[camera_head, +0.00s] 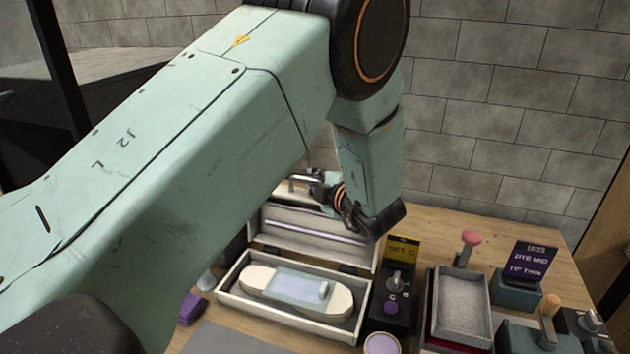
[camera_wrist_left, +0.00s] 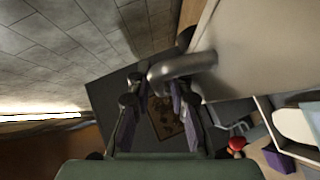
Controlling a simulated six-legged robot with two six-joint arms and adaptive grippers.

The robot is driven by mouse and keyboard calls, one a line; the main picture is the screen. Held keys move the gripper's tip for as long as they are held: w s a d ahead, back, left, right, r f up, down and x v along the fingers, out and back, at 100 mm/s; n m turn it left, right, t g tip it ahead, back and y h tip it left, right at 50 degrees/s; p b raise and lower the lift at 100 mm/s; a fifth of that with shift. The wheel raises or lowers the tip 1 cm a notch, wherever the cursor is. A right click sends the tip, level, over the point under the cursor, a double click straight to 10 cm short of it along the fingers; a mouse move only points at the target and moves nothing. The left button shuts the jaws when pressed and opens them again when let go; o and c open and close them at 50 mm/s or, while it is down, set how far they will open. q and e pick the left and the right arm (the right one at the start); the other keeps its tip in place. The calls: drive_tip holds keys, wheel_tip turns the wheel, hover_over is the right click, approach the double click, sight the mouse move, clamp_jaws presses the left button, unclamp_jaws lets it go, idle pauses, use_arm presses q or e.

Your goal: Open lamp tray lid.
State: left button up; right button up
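The lamp tray (camera_head: 285,322) stands on the table, with a cream rounded insert and a pale blue panel inside. Its lid (camera_head: 318,246) is raised at the back edge, with its inner face and a long tube showing. The lid's pale surface (camera_wrist_left: 262,45) fills the upper right of the left wrist view. Its bent metal handle (camera_wrist_left: 180,68) reaches between my left gripper's fingertips (camera_wrist_left: 155,82). The fingers are apart, one on each side of the handle; contact is unclear. In the head view the left gripper (camera_head: 325,186) is behind the raised lid. My right gripper is not in view.
To the tray's right are a dark device with a knob (camera_head: 391,307), a yellow sign (camera_head: 402,250), a grey tray (camera_head: 463,310) and a purple sign (camera_head: 531,260). A purple block (camera_head: 192,309) lies left. A block wall (camera_head: 480,110) stands behind the table.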

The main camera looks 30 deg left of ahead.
use_arm(q)
drive_tip(key=shift+s+d+r, duration=0.1)
drive_tip(key=shift+s+r, duration=0.1)
drive_tip(key=shift+s, duration=0.15)
clamp_jaws()
drive_tip(key=shift+w, duration=0.1)
drive_tip(key=shift+w+f, duration=0.1)
